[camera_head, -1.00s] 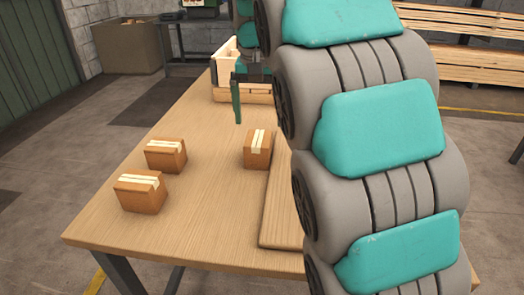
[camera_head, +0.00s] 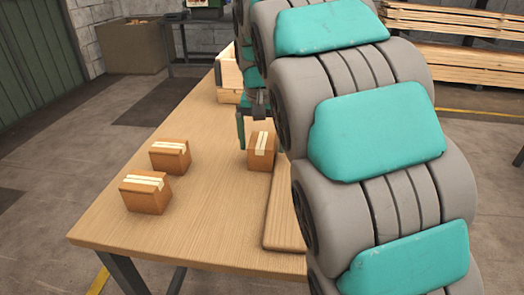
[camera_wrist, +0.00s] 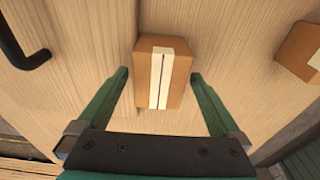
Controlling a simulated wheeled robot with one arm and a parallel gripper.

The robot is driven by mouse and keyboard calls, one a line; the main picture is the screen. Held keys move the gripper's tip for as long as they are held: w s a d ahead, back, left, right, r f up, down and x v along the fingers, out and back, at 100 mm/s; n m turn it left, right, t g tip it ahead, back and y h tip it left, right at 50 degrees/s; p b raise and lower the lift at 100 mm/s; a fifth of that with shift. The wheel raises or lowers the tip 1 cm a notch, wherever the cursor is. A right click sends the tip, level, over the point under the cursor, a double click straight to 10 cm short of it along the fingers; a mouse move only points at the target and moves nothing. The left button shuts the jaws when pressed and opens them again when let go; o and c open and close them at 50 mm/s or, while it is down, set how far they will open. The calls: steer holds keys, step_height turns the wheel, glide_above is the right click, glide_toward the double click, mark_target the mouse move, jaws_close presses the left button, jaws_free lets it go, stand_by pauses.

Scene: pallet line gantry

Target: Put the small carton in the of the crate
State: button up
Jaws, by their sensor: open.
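A brown carton with pale tape strips (camera_head: 261,152) stands upright on the table beside a wooden board. In the wrist view the same carton (camera_wrist: 165,92) lies between my fingers, with gaps on both sides. My gripper (camera_wrist: 160,75) is open and empty. In the head view my gripper (camera_head: 259,133) hangs at the carton's far side, partly hidden by my arm. Two similar cartons stand to the left, one farther (camera_head: 170,156) and one nearer (camera_head: 145,192). The pale wooden crate (camera_head: 229,97) is at the table's far end, mostly hidden by my arm.
The wooden board (camera_head: 284,222) lies on the table (camera_head: 205,225) to the right of the carton. A black handle (camera_wrist: 24,52) shows at the wrist view's upper left. Another carton (camera_wrist: 300,52) is at its right edge. Clear tabletop lies between the cartons and crate.

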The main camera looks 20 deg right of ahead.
jaws_close()
stand_by(0.7)
